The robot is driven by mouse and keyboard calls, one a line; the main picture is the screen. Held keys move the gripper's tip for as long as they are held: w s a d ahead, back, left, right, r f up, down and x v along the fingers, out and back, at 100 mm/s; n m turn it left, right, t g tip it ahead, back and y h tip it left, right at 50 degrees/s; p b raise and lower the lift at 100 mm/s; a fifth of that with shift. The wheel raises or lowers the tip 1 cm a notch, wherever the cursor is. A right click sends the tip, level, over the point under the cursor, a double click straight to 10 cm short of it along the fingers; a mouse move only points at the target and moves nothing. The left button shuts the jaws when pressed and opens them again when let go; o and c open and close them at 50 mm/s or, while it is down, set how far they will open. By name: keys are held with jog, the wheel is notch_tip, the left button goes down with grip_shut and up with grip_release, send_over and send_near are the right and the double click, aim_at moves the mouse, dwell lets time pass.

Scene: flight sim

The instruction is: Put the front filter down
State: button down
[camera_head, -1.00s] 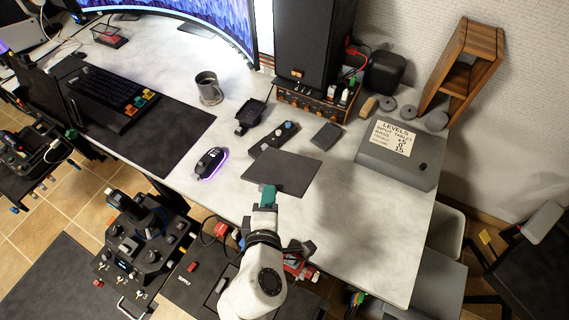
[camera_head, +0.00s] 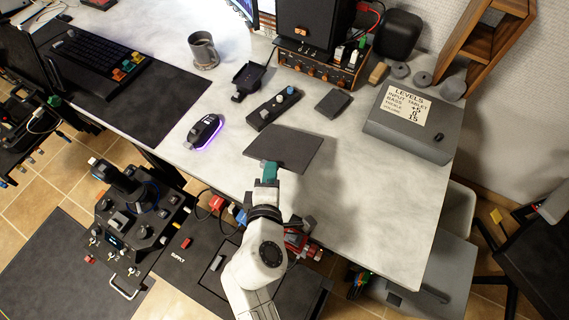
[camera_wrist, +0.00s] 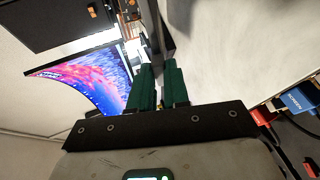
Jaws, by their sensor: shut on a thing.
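The front filter, a thin dark flat panel (camera_head: 288,151), is in my gripper (camera_head: 269,170), whose green fingers are shut on its near left edge. It appears to be held roughly flat over the near edge of the white marble desk (camera_head: 345,205); the height of the gap beneath it is hard to tell. In the wrist view the green fingertips (camera_wrist: 159,82) pinch the panel (camera_wrist: 158,38), which shows nearly edge-on as a narrow strip.
A lit mouse (camera_head: 205,130), a knob strip (camera_head: 275,109), a small dark block (camera_head: 333,103) and a grey LEVELS box (camera_head: 410,132) stand around the panel. A mug (camera_head: 203,52) stands farther back. The desk's front right part is bare.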

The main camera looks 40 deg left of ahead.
notch_tip(320, 180, down, 2)
jog(key=shift+f+b, duration=0.1)
jog(key=shift+b, duration=0.5)
jog(key=c, duration=1.3)
grip_release()
jog(key=shift+o, duration=0.2)
jog(key=p+v, duration=0.2)
jog(key=v, duration=0.6)
jog(key=shift+p, duration=0.4)
